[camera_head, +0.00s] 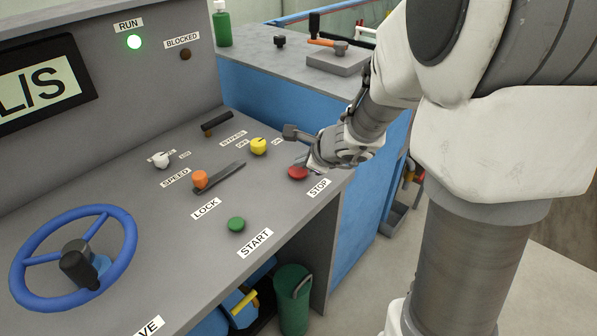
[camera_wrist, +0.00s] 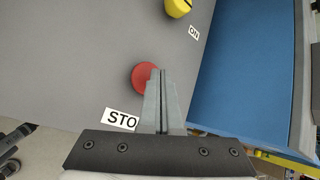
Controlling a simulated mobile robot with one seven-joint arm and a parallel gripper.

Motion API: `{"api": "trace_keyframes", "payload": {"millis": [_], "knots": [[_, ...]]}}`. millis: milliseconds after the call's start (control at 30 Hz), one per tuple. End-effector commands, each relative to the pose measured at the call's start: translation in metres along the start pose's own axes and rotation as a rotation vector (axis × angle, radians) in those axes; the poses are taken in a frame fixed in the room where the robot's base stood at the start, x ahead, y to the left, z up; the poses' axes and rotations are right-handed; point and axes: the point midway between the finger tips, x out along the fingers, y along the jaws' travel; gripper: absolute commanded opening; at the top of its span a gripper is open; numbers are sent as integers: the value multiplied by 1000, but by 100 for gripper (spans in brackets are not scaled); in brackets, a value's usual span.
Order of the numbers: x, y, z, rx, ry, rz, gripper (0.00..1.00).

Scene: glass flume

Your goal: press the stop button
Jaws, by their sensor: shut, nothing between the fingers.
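The red stop button (camera_head: 297,173) is on the grey console's right end, behind its STOP label (camera_head: 319,187). In the wrist view the red button (camera_wrist: 142,77) is partly covered by my gripper's fingers. My gripper (camera_head: 309,160) is shut and empty, with its fingertips at or just above the button's right side. I cannot tell whether they touch it. The RUN lamp (camera_head: 134,42) glows green, and the BLOCKED lamp (camera_head: 186,54) is dark.
The yellow bypass knob (camera_head: 258,146) is close behind the stop button. A blue-sided bench (camera_head: 280,100) stands behind the arm.

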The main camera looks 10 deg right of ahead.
Motion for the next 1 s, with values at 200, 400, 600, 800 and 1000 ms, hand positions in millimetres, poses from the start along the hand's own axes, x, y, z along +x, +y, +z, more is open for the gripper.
{"api": "trace_keyframes", "payload": {"millis": [200, 400, 600, 800, 1000], "knots": [[0, 0, 0, 0, 0, 0, 0], [0, 0, 0, 0, 0, 0, 0], [2, 1, -1, -1, 0, 0, 0], [4, 2, -2, -1, 0, 0, 0], [5, 3, -4, -1, 0, 0, 0]]}}
